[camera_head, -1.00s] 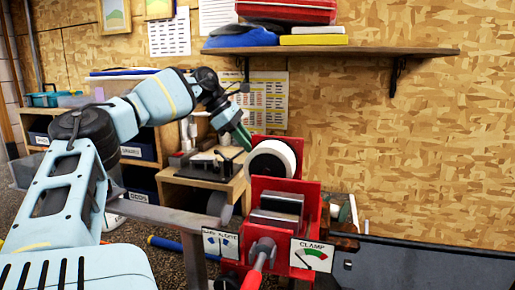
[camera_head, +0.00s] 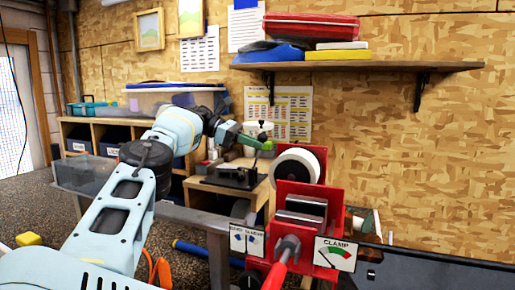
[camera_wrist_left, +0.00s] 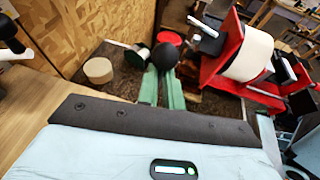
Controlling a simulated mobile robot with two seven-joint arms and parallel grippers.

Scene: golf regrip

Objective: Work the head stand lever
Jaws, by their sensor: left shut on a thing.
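The head stand is most likely the black fixture (camera_head: 238,176) on the wooden bench, left of the red clamp in the head view. My left gripper (camera_head: 262,143) is above it and to its right, its green fingers nearly level and pointing right. In the left wrist view, the green fingers (camera_wrist_left: 162,88) are close together, with a round black knob (camera_wrist_left: 166,56) at their tips. I take this to be the lever's knob; the lever's shaft is not clearly visible. My right gripper is out of view.
The red clamp (camera_head: 322,165) stands close right of the left gripper, with a white roll (camera_head: 297,170), a CLAMP dial (camera_head: 335,253) and a red handle (camera_head: 274,277). A wall shelf (camera_head: 390,67) with cases hangs above. A dark trough (camera_head: 430,272) lies at lower right.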

